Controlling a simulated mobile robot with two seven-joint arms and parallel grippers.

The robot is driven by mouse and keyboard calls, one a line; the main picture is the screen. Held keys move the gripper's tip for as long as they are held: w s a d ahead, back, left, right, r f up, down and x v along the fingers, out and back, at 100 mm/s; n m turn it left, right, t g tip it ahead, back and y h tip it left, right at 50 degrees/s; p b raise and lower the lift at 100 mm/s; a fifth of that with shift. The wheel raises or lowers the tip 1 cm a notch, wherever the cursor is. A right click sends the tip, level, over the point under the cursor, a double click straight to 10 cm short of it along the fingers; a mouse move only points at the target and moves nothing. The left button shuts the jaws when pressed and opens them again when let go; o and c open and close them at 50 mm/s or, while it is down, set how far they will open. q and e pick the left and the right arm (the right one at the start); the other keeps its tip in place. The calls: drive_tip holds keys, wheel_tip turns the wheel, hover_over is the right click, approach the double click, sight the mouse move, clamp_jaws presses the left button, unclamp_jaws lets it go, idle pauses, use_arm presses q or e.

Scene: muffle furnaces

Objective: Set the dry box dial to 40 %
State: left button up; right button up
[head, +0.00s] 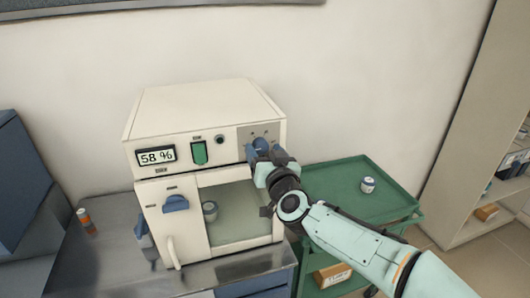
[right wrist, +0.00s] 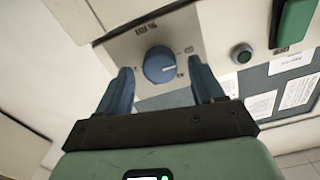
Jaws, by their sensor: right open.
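The dry box (head: 205,110) is a cream cabinet on the steel bench. Its display (head: 156,156) reads 58 %. The dial (right wrist: 159,65) is a round blue knob with a pale pointer mark, in the right wrist view on a grey panel with small markings. In the head view my right gripper (head: 262,150) is at the panel's right end and hides most of the dial. In the right wrist view my right gripper (right wrist: 160,82) is open, with one blue finger on each side of the dial and visible gaps to it. My left gripper is not in view.
A green rocker switch (head: 199,153) and a dark round button (head: 220,139) sit left of the dial. The glass door shows a small jar (head: 210,211) inside. A green cart (head: 345,180) with a jar (head: 368,184) stands right. An orange-capped vial (head: 85,219) stands left.

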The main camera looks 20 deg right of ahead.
drive_tip(key=shift+c, duration=0.3)
drive_tip(key=c, duration=1)
drive_tip(key=shift+m, duration=0.4)
drive_tip(key=m+b, duration=0.1)
drive_tip(key=m, duration=0.4)
drive_tip(key=shift+m, duration=0.3)
drive_tip(key=m+b, duration=0.1)
drive_tip(key=m, duration=0.4)
drive_tip(key=shift+b, duration=0.35)
drive_tip(key=shift+m, duration=0.3)
